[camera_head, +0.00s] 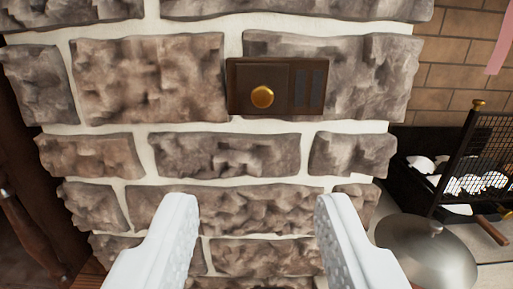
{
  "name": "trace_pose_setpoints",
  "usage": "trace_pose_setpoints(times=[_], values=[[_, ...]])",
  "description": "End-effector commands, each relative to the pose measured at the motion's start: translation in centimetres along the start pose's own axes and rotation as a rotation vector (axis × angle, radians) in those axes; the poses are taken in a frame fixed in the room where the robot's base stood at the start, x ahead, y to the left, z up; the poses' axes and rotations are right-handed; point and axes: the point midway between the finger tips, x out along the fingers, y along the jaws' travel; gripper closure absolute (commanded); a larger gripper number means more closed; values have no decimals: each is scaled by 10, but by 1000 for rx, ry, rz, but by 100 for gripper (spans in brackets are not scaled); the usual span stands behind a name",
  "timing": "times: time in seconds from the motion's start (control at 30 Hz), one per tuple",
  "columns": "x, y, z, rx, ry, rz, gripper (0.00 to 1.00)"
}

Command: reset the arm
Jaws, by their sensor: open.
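My gripper (258,222) shows at the bottom middle of the view. Its two white fingers stand wide apart with nothing between them. Behind them is a stone wall or pillar (225,210) of rough brown-grey blocks with pale mortar. A dark brown panel (240,98) with a round gold knob (262,97) is mounted on the stone, above and beyond the fingertips. The fingers do not appear to touch it.
At the right, a black mesh screen or basket (485,150) with a gold knob stands by a dark tray holding white pieces. A rounded metal lid or dome (428,255) sits at the lower right. Dark wood (30,225) borders the left.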

Motion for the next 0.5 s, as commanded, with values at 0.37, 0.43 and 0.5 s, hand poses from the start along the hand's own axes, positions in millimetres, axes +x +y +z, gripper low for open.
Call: trace_pose_setpoints(times=[0.37,0.43,0.5], values=[[23,7,-80,44,-1,-1,58],[26,9,-98,51,-5,-2,58],[28,11,-116,59,-6,-5,58]])
